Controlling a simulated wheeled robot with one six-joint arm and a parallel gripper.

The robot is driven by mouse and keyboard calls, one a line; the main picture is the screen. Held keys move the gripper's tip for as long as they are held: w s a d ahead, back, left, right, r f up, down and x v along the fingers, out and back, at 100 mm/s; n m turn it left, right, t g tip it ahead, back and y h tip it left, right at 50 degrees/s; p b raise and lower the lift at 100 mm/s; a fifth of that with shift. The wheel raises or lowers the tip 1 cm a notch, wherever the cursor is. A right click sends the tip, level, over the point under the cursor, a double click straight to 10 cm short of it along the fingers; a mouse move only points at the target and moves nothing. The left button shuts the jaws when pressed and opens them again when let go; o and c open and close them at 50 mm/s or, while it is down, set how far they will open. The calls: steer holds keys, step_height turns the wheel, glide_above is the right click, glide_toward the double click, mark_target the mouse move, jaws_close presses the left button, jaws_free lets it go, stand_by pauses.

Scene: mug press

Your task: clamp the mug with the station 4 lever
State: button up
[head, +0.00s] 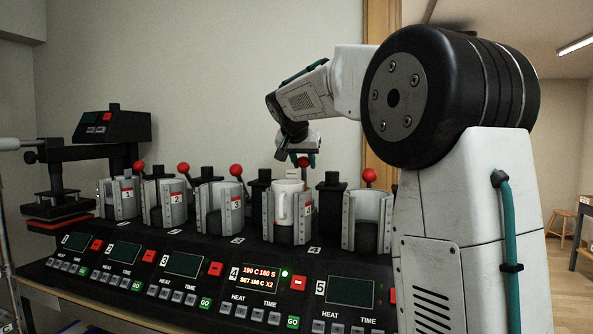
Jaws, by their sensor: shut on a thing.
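A white mug (284,208) stands upright in the station 4 clamp (268,218), its handle facing the front. The station 4 lever's red knob (303,162) is above and behind the mug, at the clamp's right side. My gripper (303,158) reaches down from above and is shut on that knob. Its fingertips are small here and partly hidden. Most of the lever's shaft is hidden behind the mug and clamp. I cannot tell how tightly the clamp's jaws sit against the mug.
Empty clamps stand at station 3 (208,208) and station 5 (368,208), with red-knobbed levers. Stations 1 and 2 are farther left. The station 4 display (260,276) is lit red beside a green light. A flat press (62,185) stands at far left.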

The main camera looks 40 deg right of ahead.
steer(key=shift+d, duration=0.1)
steer(key=shift+w+d, duration=1)
steer(key=shift+d, duration=0.2)
steer(key=o, duration=0.7)
steer(key=shift+s+a+r, duration=0.15)
steer(key=shift+a+r, duration=0.05)
steer(key=shift+r, duration=0.85)
steer(key=shift+s+a+r, duration=0.1)
steer(key=shift+a+r, duration=0.05)
steer(key=shift+r, duration=0.95)
steer(key=shift+s+a+r, duration=0.15)
steer(key=shift+a+r, duration=0.05)
steer(key=shift+r, duration=0.85)
steer(key=v, duration=0.6)
